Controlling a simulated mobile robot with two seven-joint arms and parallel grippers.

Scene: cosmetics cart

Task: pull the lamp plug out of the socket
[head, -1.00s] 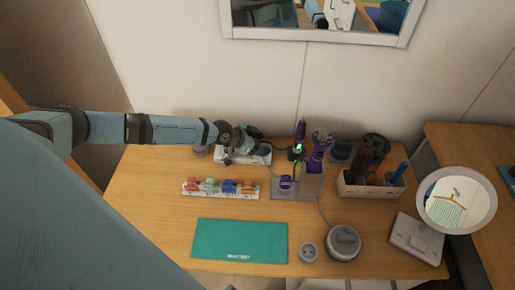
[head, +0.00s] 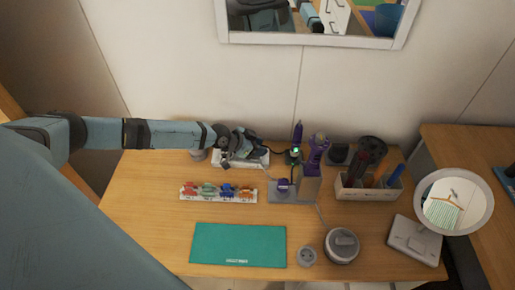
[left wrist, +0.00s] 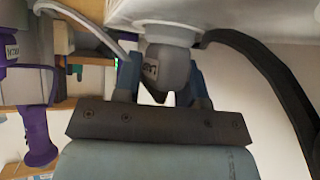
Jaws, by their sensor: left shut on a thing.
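The grey lamp plug (left wrist: 168,68), with a dark label on its side, shows in the left wrist view against a white round socket face (left wrist: 168,32). My left gripper (left wrist: 160,82) is shut on the plug, one blue finger on each side. Whether the prongs are fully seated is hidden. In the head view, my left gripper (head: 248,147) is over the white power strip (head: 259,161) at the back of the table and covers much of it. The plug cannot be made out there. My right gripper is not in view.
A purple hot tool in a holder (head: 310,184) stands right of the strip. Further right is a white organizer (head: 368,193). A rack of coloured clips (head: 218,193) and a teal mat (head: 238,245) lie in front. Cables run close to the gripper, including a black one (left wrist: 262,62).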

